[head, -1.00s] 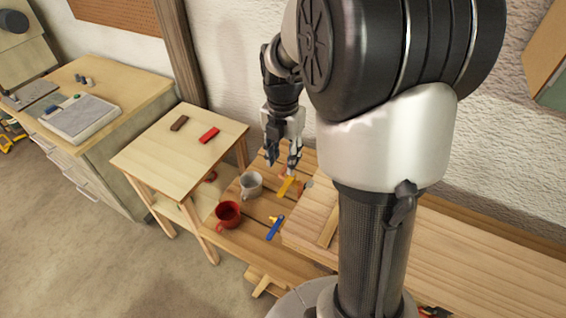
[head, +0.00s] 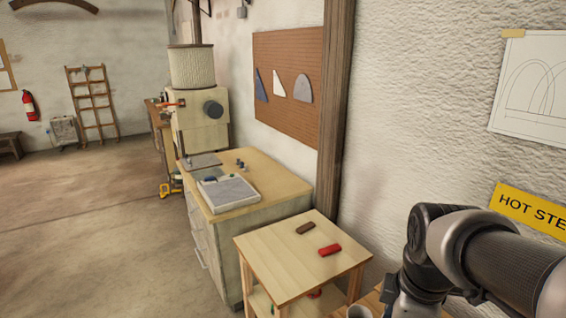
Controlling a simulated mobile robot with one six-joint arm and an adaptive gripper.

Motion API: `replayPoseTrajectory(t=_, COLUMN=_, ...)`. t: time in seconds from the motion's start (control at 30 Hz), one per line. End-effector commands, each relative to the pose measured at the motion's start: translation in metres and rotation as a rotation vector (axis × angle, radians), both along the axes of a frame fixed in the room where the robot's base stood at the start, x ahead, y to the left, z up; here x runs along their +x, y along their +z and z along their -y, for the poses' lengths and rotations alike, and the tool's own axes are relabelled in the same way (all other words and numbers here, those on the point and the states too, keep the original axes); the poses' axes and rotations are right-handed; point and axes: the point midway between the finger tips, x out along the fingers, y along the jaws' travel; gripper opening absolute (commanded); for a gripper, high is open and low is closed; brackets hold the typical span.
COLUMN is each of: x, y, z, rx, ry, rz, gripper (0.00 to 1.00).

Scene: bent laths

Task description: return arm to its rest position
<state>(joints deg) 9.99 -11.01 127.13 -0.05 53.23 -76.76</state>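My arm (head: 480,250) shows at the lower right of the head view, folded at a dark joint and reaching down past the bottom edge. My gripper is below the frame and hidden, so whether it is open or shut does not show. A small part of the wooden bench (head: 372,300) shows under the arm at the bottom edge.
A small wooden table (head: 290,262) left of my arm holds a brown block (head: 305,228) and a red block (head: 330,250). A cabinet (head: 262,178) with a grey tray (head: 228,193) stands behind it. The wall is close on the right. Open floor (head: 110,230) lies left.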

Motion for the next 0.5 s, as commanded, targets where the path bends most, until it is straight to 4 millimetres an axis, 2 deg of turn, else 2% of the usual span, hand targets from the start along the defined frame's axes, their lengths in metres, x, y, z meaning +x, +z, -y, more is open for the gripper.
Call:
replayPoseTrajectory(t=0.1, x=-0.031, y=-0.006, z=-0.020, rx=0.063, ry=-0.284, rz=0.075, gripper=0.35)
replayPoseTrajectory(t=0.3, x=-0.077, y=-0.020, z=-0.043, rx=0.213, ry=-0.743, rz=0.171, gripper=0.35)
replayPoseTrajectory(t=0.5, x=-0.103, y=-0.035, z=-0.054, rx=0.335, ry=-1.033, rz=0.214, gripper=0.35)
